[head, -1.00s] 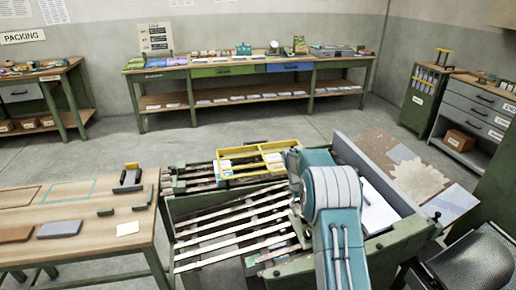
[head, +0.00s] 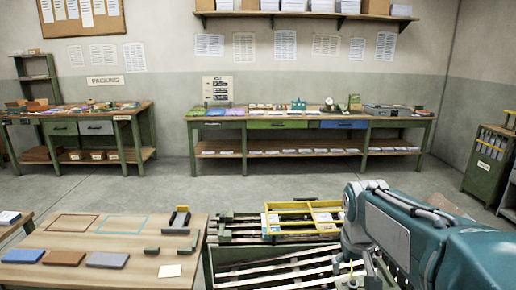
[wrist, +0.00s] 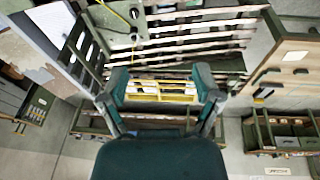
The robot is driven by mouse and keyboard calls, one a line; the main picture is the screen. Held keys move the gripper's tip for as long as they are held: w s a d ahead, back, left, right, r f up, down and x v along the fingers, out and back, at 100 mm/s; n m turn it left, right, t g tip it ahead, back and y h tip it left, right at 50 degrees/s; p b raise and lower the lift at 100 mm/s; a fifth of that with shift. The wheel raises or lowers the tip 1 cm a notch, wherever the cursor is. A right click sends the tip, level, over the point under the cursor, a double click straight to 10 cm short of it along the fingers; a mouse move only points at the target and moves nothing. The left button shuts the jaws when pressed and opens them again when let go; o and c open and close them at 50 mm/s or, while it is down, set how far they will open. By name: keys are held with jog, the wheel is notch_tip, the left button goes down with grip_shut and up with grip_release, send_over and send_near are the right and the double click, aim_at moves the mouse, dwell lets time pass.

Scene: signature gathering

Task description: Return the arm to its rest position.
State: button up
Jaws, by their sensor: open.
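My teal arm (head: 400,228) enters the head view from the lower right and reaches left to a grey joint above the slatted machine. In the wrist view my gripper (wrist: 161,88) has its two fingers spread wide apart, with nothing between them. The fingers stand in front of the distant yellow tray, clear of it. In the head view I cannot make out the fingertips.
The slatted machine (head: 285,258) holds a yellow divided tray (head: 312,217) at its far end. A wooden table (head: 120,273) with coloured blocks stands at left. The back bench (head: 310,115) carries various items. Grey floor (head: 170,187) lies free between them.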

jog(key=s+a+t+y, duration=0.1)
jog(key=s+a+t, duration=0.2)
jog(key=s, duration=1.5)
jog(key=shift+a+f, duration=0.25)
jog(key=shift+a, duration=0.55)
